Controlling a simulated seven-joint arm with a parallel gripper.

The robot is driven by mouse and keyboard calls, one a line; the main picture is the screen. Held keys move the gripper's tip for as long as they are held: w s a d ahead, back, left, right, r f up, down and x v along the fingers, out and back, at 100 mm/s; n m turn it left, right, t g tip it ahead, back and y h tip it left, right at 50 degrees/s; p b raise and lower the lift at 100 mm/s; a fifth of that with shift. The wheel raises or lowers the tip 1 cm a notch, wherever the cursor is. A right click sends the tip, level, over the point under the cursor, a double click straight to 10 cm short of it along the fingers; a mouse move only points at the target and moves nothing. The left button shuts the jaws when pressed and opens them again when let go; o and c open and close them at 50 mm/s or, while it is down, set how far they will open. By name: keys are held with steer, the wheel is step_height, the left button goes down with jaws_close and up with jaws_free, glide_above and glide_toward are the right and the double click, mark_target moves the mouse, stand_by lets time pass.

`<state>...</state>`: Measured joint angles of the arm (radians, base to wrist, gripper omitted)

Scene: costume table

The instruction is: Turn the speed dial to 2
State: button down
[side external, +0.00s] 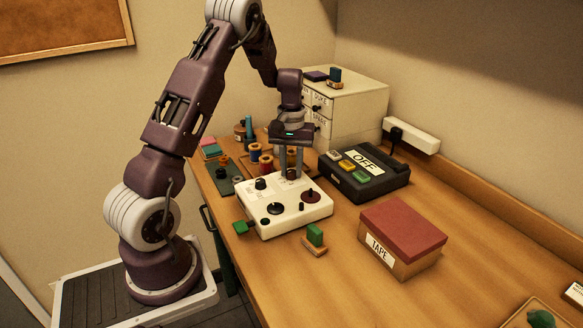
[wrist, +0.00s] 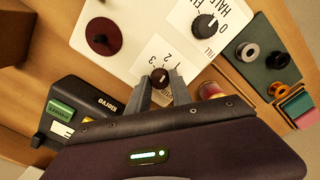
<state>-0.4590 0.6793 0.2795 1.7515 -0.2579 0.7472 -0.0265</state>
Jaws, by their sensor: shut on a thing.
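A cream control box (side external: 285,215) stands on the table and also shows in the wrist view (wrist: 130,25). A small dark dial (wrist: 160,77) sits on it beside a white plate with the numbers 1, 2 and 3; I take it for the speed dial. My gripper (wrist: 162,84) points down at the box and is shut on this dial, one finger on each side. In the side view my gripper (side external: 291,176) stands at the back of the box, and its fingers largely hide the dial. I cannot tell which number the dial points to.
A second knob (wrist: 205,25), on a HALF/FULL scale, and a dark red disc (wrist: 103,37) flank the dial. A black device marked OFF (side external: 365,175) stands behind right. Thread spools (side external: 254,152) stand behind left.

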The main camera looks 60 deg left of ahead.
steer(key=shift+n, duration=1.3)
steer(key=shift+r+n, duration=0.1)
steer(key=shift+n, duration=0.3)
steer(key=c, duration=1.1)
jaws_free()
steer(key=shift+c, duration=0.2)
